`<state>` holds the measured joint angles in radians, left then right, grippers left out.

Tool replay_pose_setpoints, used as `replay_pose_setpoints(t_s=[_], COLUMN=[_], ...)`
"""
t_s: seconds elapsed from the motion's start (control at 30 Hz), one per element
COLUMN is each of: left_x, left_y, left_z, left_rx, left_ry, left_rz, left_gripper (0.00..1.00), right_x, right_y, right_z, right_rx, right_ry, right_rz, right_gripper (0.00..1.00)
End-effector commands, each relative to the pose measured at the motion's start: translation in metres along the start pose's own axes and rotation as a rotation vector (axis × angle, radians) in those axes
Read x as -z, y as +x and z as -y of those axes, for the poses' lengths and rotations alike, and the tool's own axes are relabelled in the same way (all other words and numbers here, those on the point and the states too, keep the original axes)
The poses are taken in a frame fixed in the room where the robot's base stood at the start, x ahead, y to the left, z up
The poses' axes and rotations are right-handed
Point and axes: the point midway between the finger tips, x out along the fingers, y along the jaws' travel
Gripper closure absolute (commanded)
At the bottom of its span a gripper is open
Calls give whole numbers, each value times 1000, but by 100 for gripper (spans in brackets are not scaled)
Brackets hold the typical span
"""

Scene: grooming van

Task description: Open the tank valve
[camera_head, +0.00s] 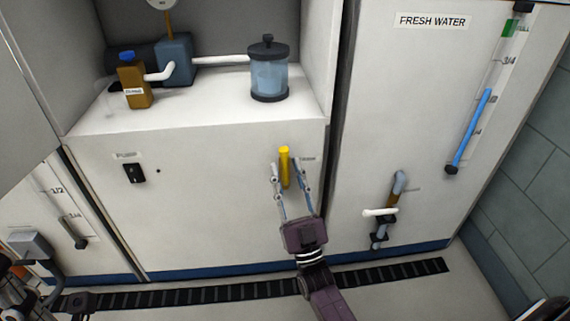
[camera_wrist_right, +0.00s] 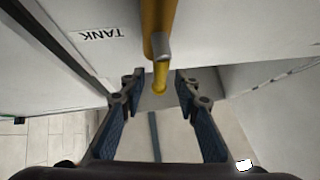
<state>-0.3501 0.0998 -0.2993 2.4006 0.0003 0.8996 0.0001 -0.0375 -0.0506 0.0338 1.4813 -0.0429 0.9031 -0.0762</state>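The tank valve shows as a yellow lever handle (camera_head: 285,165) on the white cabinet front, beside a small label. In the right wrist view the yellow handle (camera_wrist_right: 160,30) comes down from the top on a grey metal fitting, and its lower end lies between my fingertips. A "TANK" label (camera_wrist_right: 98,35) shows upside down beside it. My right gripper (camera_head: 288,176) is open, with a finger on either side of the handle. In the wrist view (camera_wrist_right: 160,82) gaps show between both fingers and the handle. My left gripper is not clearly in view.
A "FRESH WATER" panel (camera_head: 433,21) with a blue level gauge (camera_head: 470,130) and a white-handled tap (camera_head: 380,212) is at right. A black switch (camera_head: 134,173) is at left.

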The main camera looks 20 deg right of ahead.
Motion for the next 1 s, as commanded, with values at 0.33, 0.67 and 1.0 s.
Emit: replay_pose_setpoints(t_s=[0.33,0.67,1.0], left_x=[0,0,0], left_y=[0,0,0], left_z=[0,0,0], left_rx=[0,0,0], left_ry=[0,-1,-1], left_rz=[0,0,1], left_gripper=[84,84,84], right_x=[-1,0,0], right_y=[-74,-99,-99], right_z=[0,0,0], right_rx=[1,0,0], right_ry=[0,0,0], right_rz=[5,1,1], right_gripper=[70,70,70])
